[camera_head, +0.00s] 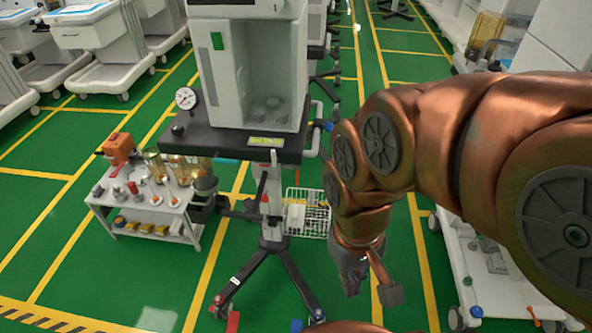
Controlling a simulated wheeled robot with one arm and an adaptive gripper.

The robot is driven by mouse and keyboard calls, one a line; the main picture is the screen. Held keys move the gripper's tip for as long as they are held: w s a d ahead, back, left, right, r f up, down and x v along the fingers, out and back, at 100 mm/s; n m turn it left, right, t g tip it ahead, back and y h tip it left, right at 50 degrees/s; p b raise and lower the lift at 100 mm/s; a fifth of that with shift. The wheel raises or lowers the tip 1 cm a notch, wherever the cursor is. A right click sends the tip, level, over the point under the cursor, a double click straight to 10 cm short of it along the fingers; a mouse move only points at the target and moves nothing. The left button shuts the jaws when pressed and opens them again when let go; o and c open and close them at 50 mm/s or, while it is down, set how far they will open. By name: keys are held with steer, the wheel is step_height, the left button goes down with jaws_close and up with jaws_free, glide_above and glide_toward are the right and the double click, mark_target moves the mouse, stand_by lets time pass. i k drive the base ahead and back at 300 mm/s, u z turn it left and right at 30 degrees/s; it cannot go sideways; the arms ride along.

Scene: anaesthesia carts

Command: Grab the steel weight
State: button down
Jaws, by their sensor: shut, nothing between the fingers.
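I cannot single out the steel weight for sure. Several small grey and metallic pieces stand on a low white table (150,213) at the left, too small to tell apart. Rounded grey lumps (265,110) sit in the open bay of the tall anaesthesia cart (205,65), and I cannot tell what they are. My gripper (352,287) hangs down over the green floor, right of the cart's wire basket. It is shut and empty, apart from the table and its pieces. My copper arm hides part of the right side.
The cart stands on a dark splayed wheeled base (272,262), with a wire basket (308,222) on its right. An orange device (118,148) stands on the low table's back left. White trolleys (95,30) fill the upper left. Green floor is open at lower left.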

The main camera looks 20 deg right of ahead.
mark_target(120, 194)
steer(key=z, duration=0.05)
steer(key=k, duration=0.5)
steer(key=u, duration=1.25)
steer(key=i, duration=0.85)
steer(key=u, duration=1.15)
steer(key=i, duration=2.75)
steer(key=z, duration=1.65)
steer(key=i, duration=0.7)
steer(key=z, duration=0.85)
